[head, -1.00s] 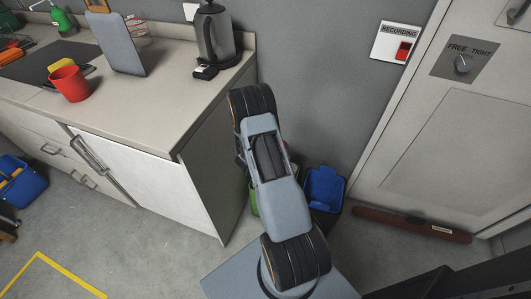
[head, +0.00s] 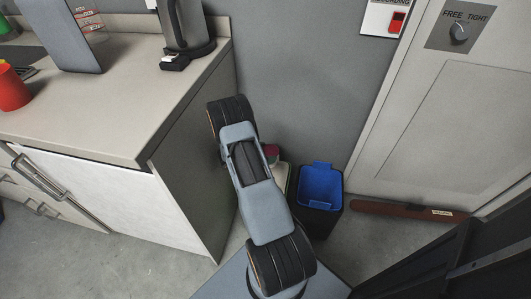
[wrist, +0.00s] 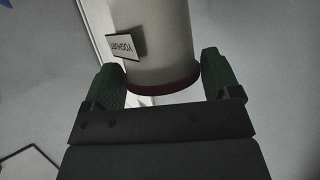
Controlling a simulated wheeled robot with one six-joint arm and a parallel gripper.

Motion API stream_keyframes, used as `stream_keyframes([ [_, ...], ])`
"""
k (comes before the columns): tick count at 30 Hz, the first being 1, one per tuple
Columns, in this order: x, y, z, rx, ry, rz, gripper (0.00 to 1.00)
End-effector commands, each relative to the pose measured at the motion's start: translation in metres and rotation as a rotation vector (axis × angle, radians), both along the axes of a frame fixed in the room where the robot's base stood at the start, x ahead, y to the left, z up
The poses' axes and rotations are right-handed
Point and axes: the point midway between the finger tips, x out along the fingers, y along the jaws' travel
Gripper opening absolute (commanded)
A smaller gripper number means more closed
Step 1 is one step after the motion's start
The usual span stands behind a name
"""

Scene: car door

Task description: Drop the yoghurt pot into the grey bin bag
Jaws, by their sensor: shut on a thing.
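The yoghurt pot (wrist: 160,38) is pale, with a dark red band at its near end and a small white label reading YOGHURT. In the wrist view my gripper (wrist: 161,75) is shut on it, a green finger on each side. In the head view my arm hides the gripper and most of what is behind it. A small dark red patch beside the arm matches the pot's band, but I cannot tell if it is the pot. I cannot make out a grey bin bag in either view.
A black bin with a blue inside (head: 320,188) stands right of my arm. The counter (head: 110,105) with a kettle (head: 185,28) is at left, a door (head: 455,110) at right. A brown bar lies by the door.

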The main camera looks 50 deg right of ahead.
Motion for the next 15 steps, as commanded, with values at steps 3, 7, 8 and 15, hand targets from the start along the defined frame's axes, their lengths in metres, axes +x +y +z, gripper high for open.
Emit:
stream_keyframes([
  [3, 0.001, 0.001, -0.018, -0.001, 0.0, 0.002, 0.5],
  [7, 0.001, 0.001, -0.027, -0.001, -0.001, 0.001, 0.5],
  [8, 0.001, 0.0, -0.028, -0.001, -0.001, 0.001, 0.5],
  [15, 0.001, 0.001, -0.029, -0.002, -0.002, 0.002, 0.5],
])
